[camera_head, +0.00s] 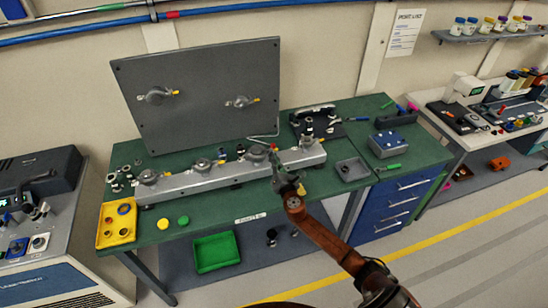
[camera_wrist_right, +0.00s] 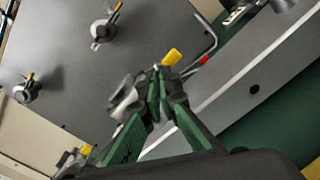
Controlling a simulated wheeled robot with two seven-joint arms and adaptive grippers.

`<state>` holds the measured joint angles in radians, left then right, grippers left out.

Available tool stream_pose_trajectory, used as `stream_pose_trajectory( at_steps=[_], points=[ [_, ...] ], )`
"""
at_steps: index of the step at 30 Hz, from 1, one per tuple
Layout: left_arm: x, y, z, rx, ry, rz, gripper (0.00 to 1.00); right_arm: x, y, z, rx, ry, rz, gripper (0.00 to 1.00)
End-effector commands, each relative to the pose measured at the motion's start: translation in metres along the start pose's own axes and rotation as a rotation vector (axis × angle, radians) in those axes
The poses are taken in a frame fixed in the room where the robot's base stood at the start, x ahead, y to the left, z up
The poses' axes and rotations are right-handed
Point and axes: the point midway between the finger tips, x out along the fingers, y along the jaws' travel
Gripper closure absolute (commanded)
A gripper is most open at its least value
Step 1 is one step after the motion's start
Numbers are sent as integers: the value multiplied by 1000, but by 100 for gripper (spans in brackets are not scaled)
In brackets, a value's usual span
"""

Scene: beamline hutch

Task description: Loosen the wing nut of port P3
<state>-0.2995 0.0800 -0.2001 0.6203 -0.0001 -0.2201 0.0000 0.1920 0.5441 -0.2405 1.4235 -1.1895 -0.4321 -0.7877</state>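A grey manifold bar (camera_head: 178,187) lies along the green bench and carries several clamped ports. My right gripper (camera_head: 276,163) reaches to the third port from the left, whose clamp (camera_head: 257,154) sits beside the fingers. In the right wrist view, the green fingers of the right gripper (camera_wrist_right: 158,82) are nearly together. The yellow-tipped wing nut (camera_wrist_right: 172,57) sticks out just past the fingertips, and the fingers appear closed on its wing. The metal clamp (camera_wrist_right: 126,98) is left of the fingers. Port labels are unreadable here. My left gripper is out of view.
An upright grey panel (camera_head: 200,60) with two more clamps stands behind the bar. A bent rod with a red band (camera_wrist_right: 204,60) lies close by the fingers. A yellow tray (camera_head: 104,238), a grey tray (camera_head: 340,180) and a blue box (camera_head: 388,145) occupy the bench.

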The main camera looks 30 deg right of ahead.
Motion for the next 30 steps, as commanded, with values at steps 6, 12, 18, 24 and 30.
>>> stream_pose_trajectory(
  at_steps=[6, 12, 18, 24, 30],
  points=[
    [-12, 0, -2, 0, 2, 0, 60, 1, 1, 2, -193, 0, 1, 100],
    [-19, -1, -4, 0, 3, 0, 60, 0, 1, 2, -333, 0, 1, 100],
    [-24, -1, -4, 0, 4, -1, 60, 1, 0, 2, -428, -1, 0, 100],
    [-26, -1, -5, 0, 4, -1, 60, 1, 0, 1, -475, 0, 0, 100],
    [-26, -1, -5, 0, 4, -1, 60, 1, 0, 1, -488, -1, 0, 100]
  ],
)
